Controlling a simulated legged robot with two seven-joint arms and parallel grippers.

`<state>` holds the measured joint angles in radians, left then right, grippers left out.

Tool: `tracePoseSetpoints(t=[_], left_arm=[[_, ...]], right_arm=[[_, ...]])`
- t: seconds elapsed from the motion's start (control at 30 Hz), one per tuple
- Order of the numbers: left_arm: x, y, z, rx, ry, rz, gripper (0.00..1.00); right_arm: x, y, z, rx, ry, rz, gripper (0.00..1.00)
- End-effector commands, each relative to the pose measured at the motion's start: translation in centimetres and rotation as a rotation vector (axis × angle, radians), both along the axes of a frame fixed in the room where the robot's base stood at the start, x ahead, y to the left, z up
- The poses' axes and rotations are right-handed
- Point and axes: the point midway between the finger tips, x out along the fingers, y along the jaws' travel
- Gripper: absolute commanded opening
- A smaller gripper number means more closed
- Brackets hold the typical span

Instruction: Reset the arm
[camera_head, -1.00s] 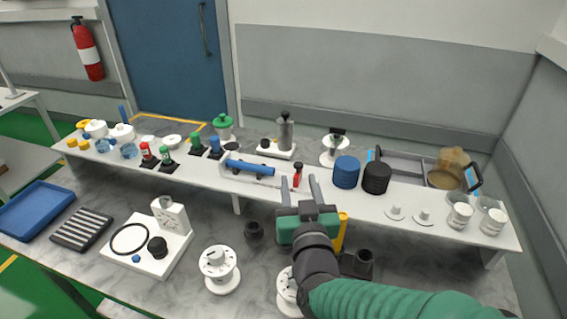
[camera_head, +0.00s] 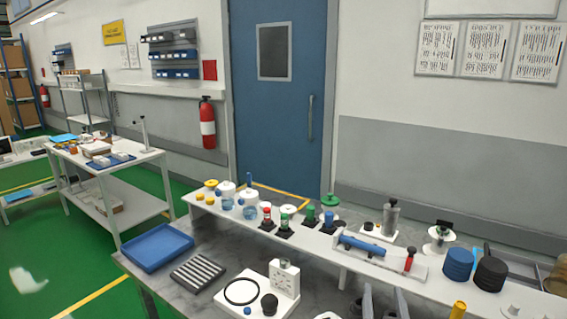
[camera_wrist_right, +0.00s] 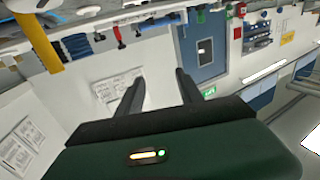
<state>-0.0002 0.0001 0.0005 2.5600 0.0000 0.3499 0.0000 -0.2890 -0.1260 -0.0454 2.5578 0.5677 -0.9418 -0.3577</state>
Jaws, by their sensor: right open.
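My right gripper (camera_head: 384,302) shows only as two dark fingertips at the bottom edge of the head view, in front of the raised white shelf. In the right wrist view its two fingers (camera_wrist_right: 158,80) stand apart with nothing between them. The green gripper body (camera_wrist_right: 190,150) fills the bottom of that view, with a small lit indicator on it. The rest of the right arm is out of the head view. My left gripper is in neither view.
The white shelf (camera_head: 424,272) carries several small parts, a blue cylinder (camera_head: 362,246) and dark round stacks (camera_head: 490,274). A blue tray (camera_head: 157,247), a ribbed black rack (camera_head: 198,272) and a white fixture (camera_head: 258,296) lie on the bench. A cart (camera_head: 115,190) stands left, with green floor between.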

Motion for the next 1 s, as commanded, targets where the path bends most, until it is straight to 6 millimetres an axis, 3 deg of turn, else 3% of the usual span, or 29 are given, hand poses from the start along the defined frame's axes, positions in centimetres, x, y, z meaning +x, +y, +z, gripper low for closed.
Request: tracePoseSetpoints(t=[0.27,0.67,0.87,1.0], left_arm=[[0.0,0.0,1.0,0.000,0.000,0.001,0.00],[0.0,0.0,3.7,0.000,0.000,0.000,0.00],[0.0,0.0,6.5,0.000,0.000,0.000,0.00],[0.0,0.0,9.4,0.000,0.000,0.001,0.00]], right_arm=[[0.3,1.5,-0.8,0.005,0.071,0.043,0.43],[-0.2,2.6,-4.7,0.046,0.317,0.146,0.43],[-2.5,3.2,-8.2,0.078,0.578,0.210,0.43],[-7.0,2.6,-11.2,0.106,0.871,0.233,0.43]])
